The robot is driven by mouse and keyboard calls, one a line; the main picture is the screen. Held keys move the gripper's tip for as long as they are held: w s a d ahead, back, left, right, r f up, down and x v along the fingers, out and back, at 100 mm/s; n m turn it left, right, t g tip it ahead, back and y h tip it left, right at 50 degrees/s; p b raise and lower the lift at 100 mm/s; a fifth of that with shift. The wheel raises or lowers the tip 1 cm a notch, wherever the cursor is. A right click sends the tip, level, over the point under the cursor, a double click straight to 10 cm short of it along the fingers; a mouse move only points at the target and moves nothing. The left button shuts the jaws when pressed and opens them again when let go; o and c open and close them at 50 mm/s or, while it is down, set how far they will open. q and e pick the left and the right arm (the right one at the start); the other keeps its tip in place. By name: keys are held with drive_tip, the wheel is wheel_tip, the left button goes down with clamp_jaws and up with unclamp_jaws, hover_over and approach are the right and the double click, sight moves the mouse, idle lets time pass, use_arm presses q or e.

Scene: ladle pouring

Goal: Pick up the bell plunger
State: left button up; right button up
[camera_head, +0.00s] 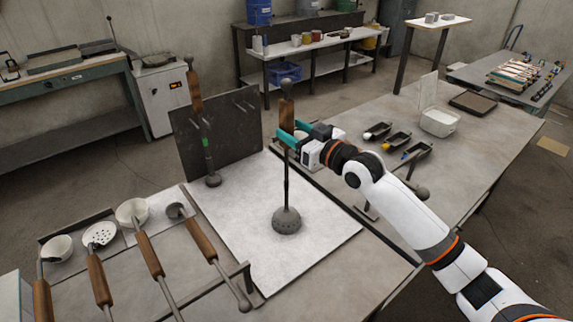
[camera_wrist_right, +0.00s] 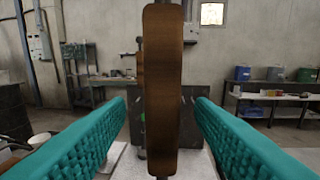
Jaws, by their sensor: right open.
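The bell plunger has a brown wooden handle (camera_head: 287,111), a thin dark rod and a dark, holed bell (camera_head: 286,221) at its lower end. It is upright over the pale board; I cannot tell if the bell touches it. My right gripper (camera_head: 290,133) is at the lower part of the handle, with teal fingers open. In the right wrist view the handle (camera_wrist_right: 163,85) stands between the two spread fingers, with a gap on each side. My left gripper is not in view.
A similar wooden-handled tool (camera_head: 195,92) stands by a dark upright panel (camera_head: 232,135). Several ladles and skimmers (camera_head: 132,212) lie on a rack at front left. Small dark scoops (camera_head: 396,141) and a white box (camera_head: 438,122) are on the table to the right. The pale board (camera_head: 240,240) is mostly clear.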

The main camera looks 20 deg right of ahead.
sight(291, 127)
drive_tip(key=x, duration=0.2)
drive_tip(key=shift+w+r+p, duration=0.15)
drive_tip(key=shift+w+p, duration=0.15)
drive_tip(key=shift+w+a, duration=0.25)
drive_tip(key=shift+w, duration=0.1)
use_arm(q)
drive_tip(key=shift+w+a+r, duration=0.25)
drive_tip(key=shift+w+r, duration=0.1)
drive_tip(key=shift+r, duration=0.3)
use_arm(e)
drive_tip(key=shift+s, duration=0.1)
drive_tip(key=shift+c, duration=0.3)
clamp_jaws()
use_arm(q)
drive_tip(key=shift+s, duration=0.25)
use_arm(e)
drive_tip(key=shift+d, duration=0.1)
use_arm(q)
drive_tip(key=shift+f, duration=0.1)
use_arm(e)
drive_tip(key=shift+r, duration=0.1)
